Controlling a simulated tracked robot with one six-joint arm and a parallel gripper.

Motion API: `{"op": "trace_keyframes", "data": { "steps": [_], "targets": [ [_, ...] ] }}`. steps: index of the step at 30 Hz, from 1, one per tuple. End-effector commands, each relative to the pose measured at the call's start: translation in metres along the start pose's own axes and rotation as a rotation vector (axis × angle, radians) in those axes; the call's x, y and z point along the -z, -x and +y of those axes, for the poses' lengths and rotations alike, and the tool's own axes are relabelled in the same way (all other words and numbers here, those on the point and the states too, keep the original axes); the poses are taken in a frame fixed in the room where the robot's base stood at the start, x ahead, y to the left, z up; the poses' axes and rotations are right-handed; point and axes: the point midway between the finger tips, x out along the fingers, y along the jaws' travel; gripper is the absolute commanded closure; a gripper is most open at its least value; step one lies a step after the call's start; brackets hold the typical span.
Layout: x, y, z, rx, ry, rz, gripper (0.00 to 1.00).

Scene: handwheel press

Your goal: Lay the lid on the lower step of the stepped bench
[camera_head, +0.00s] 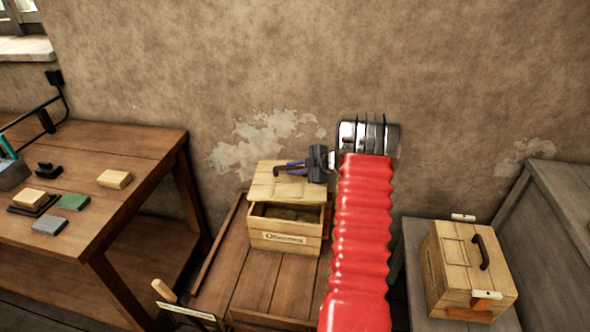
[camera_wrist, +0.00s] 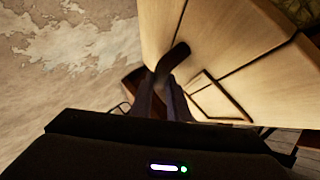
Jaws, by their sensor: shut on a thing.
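The lid (camera_head: 262,186) is a pale wooden panel above the rear of an open wooden box (camera_head: 284,241), whose front opening shows dark contents. I cannot tell whether the lid still touches the box. My gripper (camera_head: 283,168) is shut on the lid's dark handle, reaching in from the right. In the wrist view the fingers (camera_wrist: 166,88) close on the handle (camera_wrist: 174,60), with the lid (camera_wrist: 225,40) filling the upper right, tilted in the picture. The grey stepped bench stands at the right, with its lower step (camera_head: 412,242) left of its higher step (camera_head: 560,200).
A second, closed wooden box (camera_head: 450,262) with a handle and pale latches occupies much of the lower step. The open box stands on a low brown table (camera_head: 248,285). A workbench (camera_head: 140,150) with several small blocks is at the left. The plaster wall (camera_head: 440,70) is close behind.

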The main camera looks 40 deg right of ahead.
Motion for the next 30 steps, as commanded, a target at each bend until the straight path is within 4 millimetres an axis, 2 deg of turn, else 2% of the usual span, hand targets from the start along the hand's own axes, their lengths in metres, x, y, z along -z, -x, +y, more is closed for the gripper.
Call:
{"op": "trace_keyframes", "data": {
  "steps": [5,8,11,20,30],
  "targets": [
    [0.008,-0.002,0.003,0.000,0.003,0.002,1.00],
    [0.024,-0.005,0.006,0.003,0.007,0.004,1.00],
    [0.048,-0.011,0.011,0.008,0.013,0.004,1.00],
    [0.147,-0.026,0.019,0.022,0.029,0.008,1.00],
    [0.259,-0.030,0.011,0.033,0.042,0.017,1.00]
  ]
}}
